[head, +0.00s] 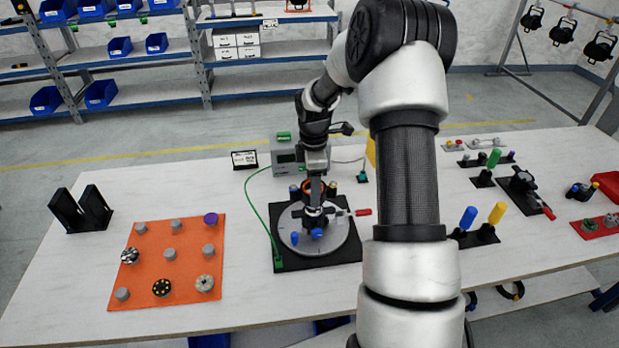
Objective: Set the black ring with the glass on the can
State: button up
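My gripper (316,188) points down over a round grey plate (341,240) on a black base near the middle of the table. Its fingers are small and dark here, so I cannot tell whether they are open or hold something. Beneath and around the fingers is a dark object (314,212) with an orange-red rim; it may be the can, but the gripper partly hides it. I cannot make out a black ring with glass for certain. Several round parts stand on an orange mat at left, including a black disc with light dots (162,288) and a black-and-white one (130,255).
A red-handled clamp (360,212) and blue knobs (317,233) sit at the plate. A grey box (287,160) stands behind it, with a green cable along the left. The orange mat (190,268) and black stand (81,211) are left. My arm hides table to the right.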

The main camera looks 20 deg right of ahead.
jog(key=shift+w+d+r+n, duration=0.15)
jog(key=shift+w+d+n, duration=0.05)
jog(key=shift+w+n, duration=0.1)
jog(key=shift+f+b, duration=2.15)
jog(key=shift+f, duration=1.1)
jog(key=shift+f, duration=0.15)
jog(key=o, duration=0.7)
jog(key=shift+c, duration=0.2)
jog(key=o, duration=0.5)
jog(key=shift+o, duration=0.2)
